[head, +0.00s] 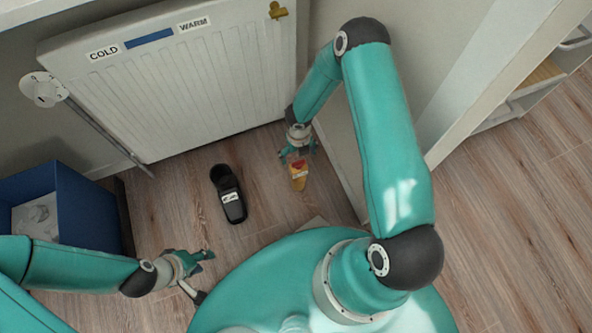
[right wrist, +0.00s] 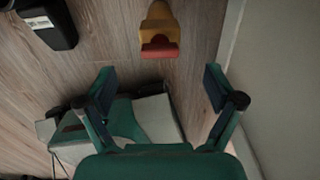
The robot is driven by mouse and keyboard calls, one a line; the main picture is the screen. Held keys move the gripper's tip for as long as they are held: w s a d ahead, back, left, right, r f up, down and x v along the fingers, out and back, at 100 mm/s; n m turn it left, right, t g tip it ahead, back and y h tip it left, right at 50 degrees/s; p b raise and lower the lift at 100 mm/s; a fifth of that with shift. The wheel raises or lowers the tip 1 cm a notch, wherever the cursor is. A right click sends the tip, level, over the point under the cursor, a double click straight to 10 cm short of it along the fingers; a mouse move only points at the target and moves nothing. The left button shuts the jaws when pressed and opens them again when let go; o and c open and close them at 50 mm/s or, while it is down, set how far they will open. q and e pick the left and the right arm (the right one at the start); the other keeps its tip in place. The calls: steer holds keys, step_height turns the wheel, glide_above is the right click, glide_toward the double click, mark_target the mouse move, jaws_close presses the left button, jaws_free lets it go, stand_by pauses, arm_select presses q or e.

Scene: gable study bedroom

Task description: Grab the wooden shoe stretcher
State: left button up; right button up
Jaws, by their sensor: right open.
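The wooden shoe stretcher (head: 298,183) appears to be the small tan-yellow piece with a red end on the floor, near the wall panel. It also shows at the top of the right wrist view (right wrist: 158,30), red end towards my gripper.
A black shoe (head: 229,193) with a white label lies left of the stretcher; part of it shows in the right wrist view (right wrist: 50,22). A white radiator (head: 180,85) stands behind. A blue bin (head: 90,215) is at the left. A wall edge (head: 340,150) runs close on the right.

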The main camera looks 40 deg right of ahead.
step_height(320, 180, down, 6)
steer(key=shift+b, duration=0.85)
step_height(320, 180, down, 5)
steer(key=shift+f+b, duration=0.1)
steer(key=shift+b, duration=1.15)
jaws_close()
